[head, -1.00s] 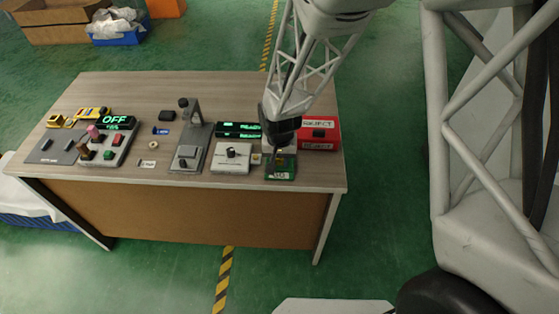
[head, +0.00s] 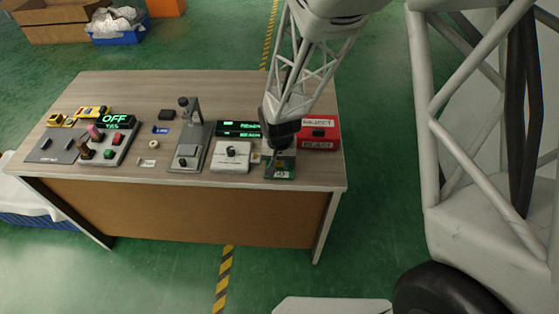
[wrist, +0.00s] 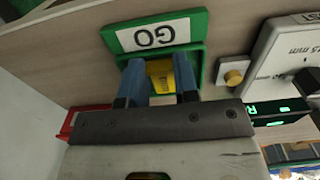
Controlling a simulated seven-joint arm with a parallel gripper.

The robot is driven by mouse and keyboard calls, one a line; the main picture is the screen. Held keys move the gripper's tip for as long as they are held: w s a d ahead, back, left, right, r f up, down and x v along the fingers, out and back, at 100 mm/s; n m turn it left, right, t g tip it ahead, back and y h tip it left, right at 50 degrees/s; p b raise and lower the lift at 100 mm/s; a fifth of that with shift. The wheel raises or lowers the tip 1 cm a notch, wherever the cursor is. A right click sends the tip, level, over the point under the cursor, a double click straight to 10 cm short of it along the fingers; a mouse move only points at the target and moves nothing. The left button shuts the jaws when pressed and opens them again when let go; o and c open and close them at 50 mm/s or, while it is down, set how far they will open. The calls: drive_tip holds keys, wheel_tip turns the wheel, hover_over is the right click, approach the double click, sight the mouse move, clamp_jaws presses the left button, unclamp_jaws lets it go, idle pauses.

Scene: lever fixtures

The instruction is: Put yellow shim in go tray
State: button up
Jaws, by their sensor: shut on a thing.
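The yellow shim (wrist: 160,76) is between the two blue-grey fingers of my gripper (wrist: 160,84) in the wrist view. My gripper is shut on it and sits over the green go tray (wrist: 198,50). The tray's white GO label (wrist: 153,35) faces up at its front. In the head view the go tray (head: 281,176) is near the table's front right, and my gripper (head: 281,164) points down over it. I cannot tell whether the shim touches the tray floor.
A red reject box (head: 320,142) stands behind and right of the go tray. A white gauge with a black knob (head: 231,154) is to its left. A small brass button (wrist: 233,78) lies between them. A grey lever fixture (head: 188,145) stands further left.

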sight(280, 164)
drive_tip(key=shift+f, duration=0.2)
drive_tip(key=o, duration=0.8)
drive_tip(key=shift+s+f, duration=0.1)
drive_tip(key=shift+f, duration=0.05)
drive_tip(key=shift+o, duration=0.2)
drive_tip(key=shift+o, duration=0.6)
drive_tip(key=shift+r, duration=0.65)
wheel_tip(280, 164, up, 12)
drive_tip(key=shift+r, duration=0.15)
